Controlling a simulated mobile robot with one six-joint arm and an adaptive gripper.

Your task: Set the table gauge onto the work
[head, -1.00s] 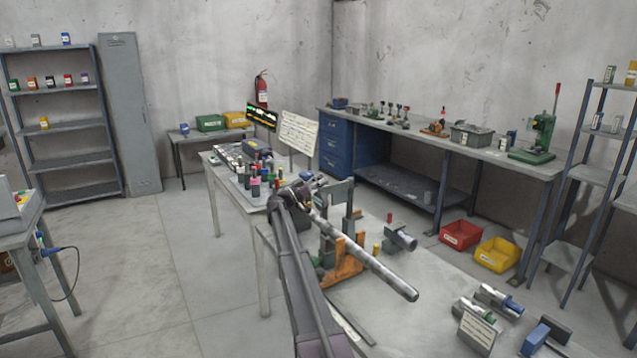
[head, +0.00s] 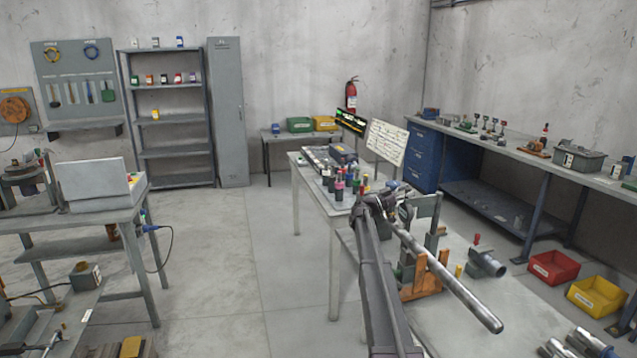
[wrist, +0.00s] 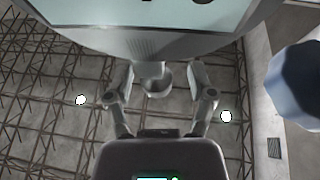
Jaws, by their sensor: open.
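My gripper (head: 384,202) is over the far end of a long grey bar (head: 452,277), which slants toward the front right. I cannot tell whether this bar is the work. A round, dial-like part (head: 406,211), possibly the table gauge, shows beside the gripper. In the wrist view the two fingers (wrist: 165,97) are open. A short grey stem or cylinder (wrist: 152,78) sits between them, with gaps at the sides. A large, pale-faced grey body (wrist: 150,22) fills the top of that view; it may be the gauge, seen too close to be sure.
An orange fixture (head: 422,278) and a grey motor-like cylinder (head: 487,263) stand near the bar on the bench. Coloured-handled tools (head: 338,185) crowd the table behind. Red (head: 553,268) and yellow (head: 597,297) bins are at right. The floor at left centre is open.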

